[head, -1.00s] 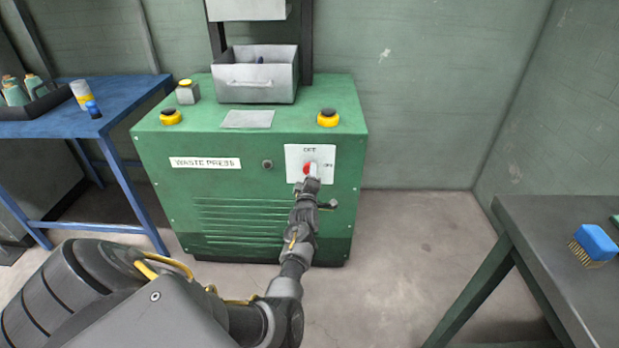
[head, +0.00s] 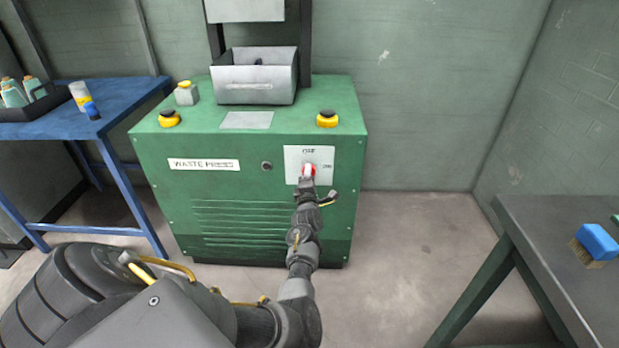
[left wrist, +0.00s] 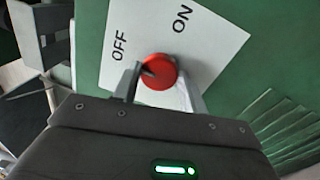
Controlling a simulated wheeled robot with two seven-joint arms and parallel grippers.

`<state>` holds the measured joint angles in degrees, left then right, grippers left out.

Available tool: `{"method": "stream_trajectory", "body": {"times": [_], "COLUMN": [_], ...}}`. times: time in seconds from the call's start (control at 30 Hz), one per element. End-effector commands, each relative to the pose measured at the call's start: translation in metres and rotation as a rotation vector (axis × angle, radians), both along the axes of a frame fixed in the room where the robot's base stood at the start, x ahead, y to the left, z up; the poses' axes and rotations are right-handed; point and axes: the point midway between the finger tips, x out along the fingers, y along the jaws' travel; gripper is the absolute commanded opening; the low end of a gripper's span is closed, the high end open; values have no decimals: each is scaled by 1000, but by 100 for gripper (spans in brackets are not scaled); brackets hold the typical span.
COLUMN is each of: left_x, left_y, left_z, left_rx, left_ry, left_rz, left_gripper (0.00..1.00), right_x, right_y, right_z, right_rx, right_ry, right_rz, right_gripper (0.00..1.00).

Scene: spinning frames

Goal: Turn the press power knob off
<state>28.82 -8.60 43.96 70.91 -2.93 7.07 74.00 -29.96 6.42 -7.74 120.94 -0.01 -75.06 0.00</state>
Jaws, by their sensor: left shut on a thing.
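The red power knob (head: 309,169) sits on a white plate (head: 294,155) on the front of the green waste press (head: 180,190). The plate reads OFF above the knob and ON to its right. My left gripper (head: 307,181) is at the knob from the front and below. In the left wrist view its two fingers (left wrist: 160,84) close on either side of the red knob (left wrist: 160,68). A dark mark shows on the knob's left part there, on the side of the OFF label. My right gripper is out of view.
A grey metal bin (head: 255,90) and yellow-black buttons (head: 327,118) are on top of the press. A blue table (head: 120,100) with bottles stands left. A dark table (head: 575,270) with a blue brush (head: 597,242) stands right. The floor between is clear.

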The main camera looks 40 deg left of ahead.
Motion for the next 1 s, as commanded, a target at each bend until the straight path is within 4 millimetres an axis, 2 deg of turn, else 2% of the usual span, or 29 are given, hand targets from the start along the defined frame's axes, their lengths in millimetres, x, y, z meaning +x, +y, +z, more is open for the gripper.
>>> {"method": "stream_trajectory", "body": {"times": [0.37, 0.4, 0.53, 0.83, 1.0], "left_x": [0, 0, 0, 0, -1], "left_y": [-1, -1, 0, 0, 1], "left_z": [-1, -1, 0, 0, 0], "left_rx": [-5, -5, -4, 5, 107], "left_ry": [-2, -2, -2, 4, 81], "left_rz": [-1, -1, -1, 1, -1], "left_gripper": [19, 47, 64, 64, 64], "right_x": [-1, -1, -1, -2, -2], "right_y": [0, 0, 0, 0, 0], "right_z": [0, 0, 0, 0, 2], "right_rx": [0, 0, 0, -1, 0], "right_ry": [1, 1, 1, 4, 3], "right_rz": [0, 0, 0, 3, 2], "right_gripper": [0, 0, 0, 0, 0]}}
